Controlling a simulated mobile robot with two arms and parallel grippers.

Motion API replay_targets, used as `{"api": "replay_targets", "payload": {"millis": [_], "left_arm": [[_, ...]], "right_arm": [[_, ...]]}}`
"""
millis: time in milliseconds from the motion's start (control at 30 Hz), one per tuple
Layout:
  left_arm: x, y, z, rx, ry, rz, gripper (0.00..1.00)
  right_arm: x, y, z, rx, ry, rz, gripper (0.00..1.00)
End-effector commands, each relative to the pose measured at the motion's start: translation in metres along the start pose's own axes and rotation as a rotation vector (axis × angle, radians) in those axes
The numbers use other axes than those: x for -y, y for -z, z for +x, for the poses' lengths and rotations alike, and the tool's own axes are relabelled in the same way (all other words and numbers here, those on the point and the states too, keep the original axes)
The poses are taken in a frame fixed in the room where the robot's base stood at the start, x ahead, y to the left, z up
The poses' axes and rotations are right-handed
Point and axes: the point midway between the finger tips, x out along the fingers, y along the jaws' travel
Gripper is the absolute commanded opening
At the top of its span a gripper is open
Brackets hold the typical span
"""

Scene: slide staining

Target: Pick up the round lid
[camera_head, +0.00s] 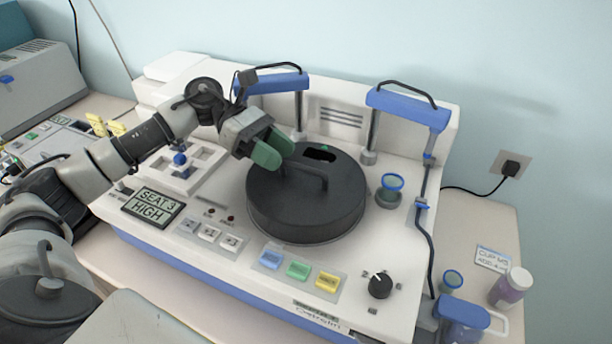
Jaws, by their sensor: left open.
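The round lid (300,212) is a dark, wide disc with a raised bar handle (306,174) on top and an opening near its back edge. It lies flat on the white staining machine (385,240). My left gripper (273,150) has green fingers and reaches in from the left. Its fingertips are over the lid's back left part, just left of the handle. The gripper is open with nothing seen between its fingers. Whether the fingers touch the lid or the handle cannot be told. My right gripper is not in view.
Two blue-topped posts stand behind the lid, at left (272,83) and right (408,107). A blue-rimmed cup (390,190) is right of the lid. Colored buttons (298,270) and a black knob (380,285) are in front. A display (153,206) reads "SEAT 3 HIGH". A capped jar (511,287) stands at right.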

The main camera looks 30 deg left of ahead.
Motion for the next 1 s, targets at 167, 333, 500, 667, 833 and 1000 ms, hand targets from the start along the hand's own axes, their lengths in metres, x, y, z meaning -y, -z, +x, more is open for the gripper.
{"api": "replay_targets", "payload": {"millis": [167, 333, 500, 667, 833, 1000], "left_arm": [[-0.001, -0.003, 0.016, 0.001, 0.004, -0.003, 0.43], [-0.004, -0.001, 0.038, 0.002, 0.004, -0.003, 0.43], [-0.005, 0.003, 0.051, 0.001, 0.001, -0.002, 0.43], [-0.005, 0.004, 0.052, 0.000, 0.000, -0.001, 0.43], [-0.005, 0.004, 0.052, 0.000, 0.000, -0.001, 0.25], [-0.005, 0.004, 0.052, 0.000, 0.000, -0.001, 0.00]], "right_arm": [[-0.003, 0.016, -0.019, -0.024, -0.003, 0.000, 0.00], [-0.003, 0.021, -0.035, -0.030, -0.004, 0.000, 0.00], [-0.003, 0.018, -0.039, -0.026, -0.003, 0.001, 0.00], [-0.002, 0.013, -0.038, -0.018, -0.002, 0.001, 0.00], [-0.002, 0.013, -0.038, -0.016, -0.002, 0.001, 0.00], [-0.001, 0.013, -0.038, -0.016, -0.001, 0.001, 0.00]]}}
